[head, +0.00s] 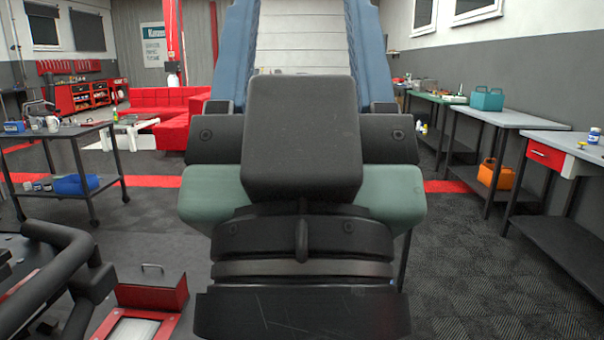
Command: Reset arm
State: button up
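My arm fills the middle of the head view, seen from close behind, with its dark and grey-green links stacked and folded. It hides much of the floor and whatever lies straight ahead. My gripper does not show, so I cannot see its fingers or whether it holds anything.
A dark wheeled table (75,132) with cups stands left. Behind it are a red sofa (165,108) and a low white table (130,128). Workbenches (520,118) line the right wall. Black tubing (60,265) and a red box (150,293) are close at lower left. Floor (460,275) at lower right is clear.

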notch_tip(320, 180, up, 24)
jog(key=p, duration=2.2)
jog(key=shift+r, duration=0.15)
